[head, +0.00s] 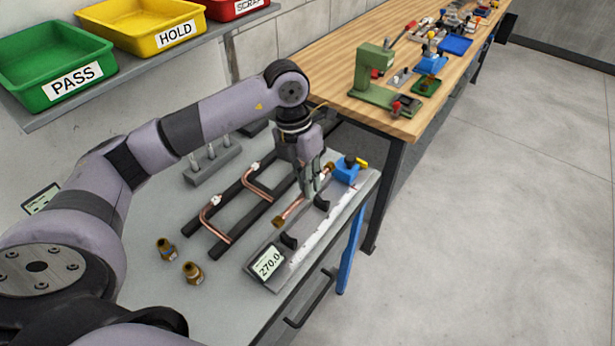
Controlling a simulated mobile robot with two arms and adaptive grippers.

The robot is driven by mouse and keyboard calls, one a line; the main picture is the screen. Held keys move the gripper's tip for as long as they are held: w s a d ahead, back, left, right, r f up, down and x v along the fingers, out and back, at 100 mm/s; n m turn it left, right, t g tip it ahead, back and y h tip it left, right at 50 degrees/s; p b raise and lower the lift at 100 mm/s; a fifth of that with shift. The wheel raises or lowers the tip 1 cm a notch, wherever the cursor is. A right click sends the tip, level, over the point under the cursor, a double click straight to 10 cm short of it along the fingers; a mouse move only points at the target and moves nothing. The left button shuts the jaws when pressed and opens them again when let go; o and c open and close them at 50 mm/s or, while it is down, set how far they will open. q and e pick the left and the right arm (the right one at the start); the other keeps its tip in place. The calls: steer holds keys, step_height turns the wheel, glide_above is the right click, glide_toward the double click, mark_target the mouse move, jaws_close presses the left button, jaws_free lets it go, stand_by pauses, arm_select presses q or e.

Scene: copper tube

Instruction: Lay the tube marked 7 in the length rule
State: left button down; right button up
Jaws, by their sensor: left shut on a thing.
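My left gripper (313,194) points down and is shut on a copper tube (293,211). The tube has a brass end at its near left, and my fingers hide part of it. No number on it is legible. The length rule (318,232) lies along the bench's right edge, with a pale scale, dark supports and a display (269,262) reading 270.0. In the picture the held tube is just left of the supports; I cannot tell its height above the bench. My right gripper is not in view.
Two bent copper tubes (207,214) (257,186) with white tags rest across black rails (236,227). Two brass fittings (192,272) (166,248) stand near. A blue block (346,171) is at the rule's far end. Green, yellow and red trays (54,68) (142,22) (236,8) line the shelf.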

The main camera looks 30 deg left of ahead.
arm_select(q)
steer(key=shift+w+f, duration=0.15)
steer(key=shift+w, duration=0.05)
step_height(320, 180, down, 8)
steer(key=b, duration=0.6)
steer(key=shift+w+a+r+b, duration=0.1)
steer(key=shift+a+r+b, duration=0.1)
steer(key=shift+b, duration=0.15)
steer(key=shift+d+f+b, duration=0.1)
steer(key=shift+f+b, duration=0.45)
steer(key=shift+f, duration=0.3)
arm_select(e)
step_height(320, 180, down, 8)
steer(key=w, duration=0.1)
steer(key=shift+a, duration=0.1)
